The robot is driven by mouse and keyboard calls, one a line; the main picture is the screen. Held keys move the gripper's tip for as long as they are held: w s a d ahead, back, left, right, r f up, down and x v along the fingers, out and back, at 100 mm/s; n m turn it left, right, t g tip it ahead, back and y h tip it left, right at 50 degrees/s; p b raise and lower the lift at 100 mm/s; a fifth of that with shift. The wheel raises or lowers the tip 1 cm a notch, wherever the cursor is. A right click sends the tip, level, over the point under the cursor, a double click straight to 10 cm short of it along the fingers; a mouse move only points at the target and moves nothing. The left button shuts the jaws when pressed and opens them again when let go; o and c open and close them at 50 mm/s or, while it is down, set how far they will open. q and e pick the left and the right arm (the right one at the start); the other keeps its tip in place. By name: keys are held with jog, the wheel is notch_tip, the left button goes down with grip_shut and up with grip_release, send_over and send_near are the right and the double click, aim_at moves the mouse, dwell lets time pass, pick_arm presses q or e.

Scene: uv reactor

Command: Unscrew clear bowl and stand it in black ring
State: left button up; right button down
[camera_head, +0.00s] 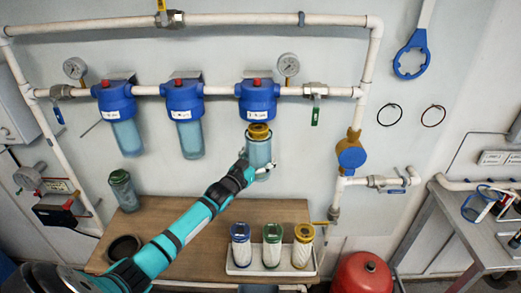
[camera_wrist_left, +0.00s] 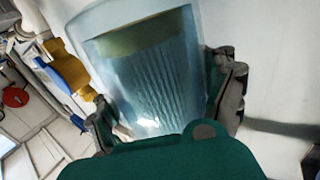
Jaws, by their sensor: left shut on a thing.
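The clear bowl (camera_head: 258,153) is below the rightmost blue filter head (camera_head: 257,103), upright, with a yellow-topped cartridge (camera_head: 259,131) showing at its top. The yellow top is close under the head; I cannot tell whether they touch. My left gripper (camera_head: 257,170) is shut on the bowl. In the left wrist view the fingers of the left gripper (camera_wrist_left: 168,108) lie on both sides of the bluish clear bowl (camera_wrist_left: 150,75), with the ribbed cartridge inside. The black ring (camera_head: 124,248) lies on the wooden bench at the left, empty. My right gripper is not in view.
A white tray (camera_head: 245,271) holds cartridges with blue, green and yellow tops at the bench's right. A green-topped clear bowl (camera_head: 123,190) stands at the bench's back left. Two other blue heads (camera_head: 183,97) carry bowls. The middle of the bench (camera_head: 190,248) has bare room.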

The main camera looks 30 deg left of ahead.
aim_at(258, 166)
pick_arm(q)
jog(key=shift+s+d+r+p, duration=0.1)
jog(key=shift+s+d+p, duration=0.3)
jog(key=shift+s, duration=0.2)
jog(key=shift+s+d+p, duration=0.35)
jog(key=shift+s+p, duration=0.2)
jog(key=shift+s, duration=0.05)
jog(key=shift+s+d+r+p, duration=0.1)
jog(key=shift+s+d+p, duration=0.3)
jog(key=shift+s, duration=0.2)
jog(key=shift+s+d+f+p, duration=0.1)
jog(key=shift+s+d, duration=0.3)
jog(key=shift+s, duration=0.25)
jog(key=shift+s+d+f+p, duration=0.15)
jog(key=shift+s+d, duration=0.2)
jog(key=shift+s, duration=0.3)
jog(key=shift+s+d+f+p, duration=0.1)
jog(key=shift+s+d, duration=0.3)
jog(key=shift+s, duration=0.25)
jog(key=shift+f, duration=0.1)
